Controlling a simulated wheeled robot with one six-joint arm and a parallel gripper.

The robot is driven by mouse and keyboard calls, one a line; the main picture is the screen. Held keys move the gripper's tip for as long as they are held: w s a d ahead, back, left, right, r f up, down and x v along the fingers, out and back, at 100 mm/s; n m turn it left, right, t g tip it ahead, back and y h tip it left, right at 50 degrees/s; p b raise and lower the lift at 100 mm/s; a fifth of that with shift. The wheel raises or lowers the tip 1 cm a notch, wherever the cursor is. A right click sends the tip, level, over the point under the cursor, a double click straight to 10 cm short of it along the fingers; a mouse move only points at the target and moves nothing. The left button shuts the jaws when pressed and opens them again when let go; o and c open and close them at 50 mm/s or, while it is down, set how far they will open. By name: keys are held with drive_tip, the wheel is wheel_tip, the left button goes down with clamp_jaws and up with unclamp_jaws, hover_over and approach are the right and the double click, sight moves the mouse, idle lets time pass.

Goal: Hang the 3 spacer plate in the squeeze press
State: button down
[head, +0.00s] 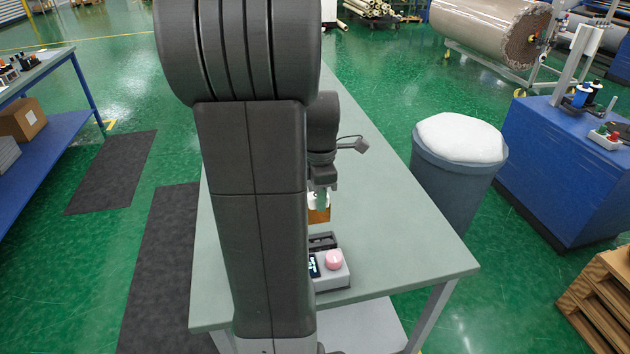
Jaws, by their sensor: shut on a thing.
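My gripper (321,190) points down over the table, partly hidden behind my own arm. It is shut on a small orange-brown plate (319,215), which shows just below the fingers with a pale patch at its upper left. I take it for the spacer plate; no number on it can be read. Below it on the table stands a small light grey device with a pink knob (333,260), a dark display and a dark slotted part (322,241) behind, likely the squeeze press. Its left side is hidden by my arm. The plate appears above and behind the device, apart from it.
The grey-green table (415,255) is clear to the right of the device; its left part is largely hidden by my arm. A grey bin with a white top (460,137) stands close to the table's right edge. A blue cabinet (560,160) is farther right, wooden pallets (605,295) lower right.

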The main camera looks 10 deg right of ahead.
drive_tip(key=shift+s, duration=0.1)
idle(0.3)
drive_tip(key=shift+d, duration=0.1)
drive_tip(key=shift+f+b, duration=1.7)
drive_tip(key=shift+f, duration=0.8)
drive_tip(key=shift+f, duration=0.15)
drive_tip(key=shift+f+b, duration=2.15)
drive_tip(key=shift+f, duration=1)
drive_tip(key=c, duration=1.1)
unclamp_jaws()
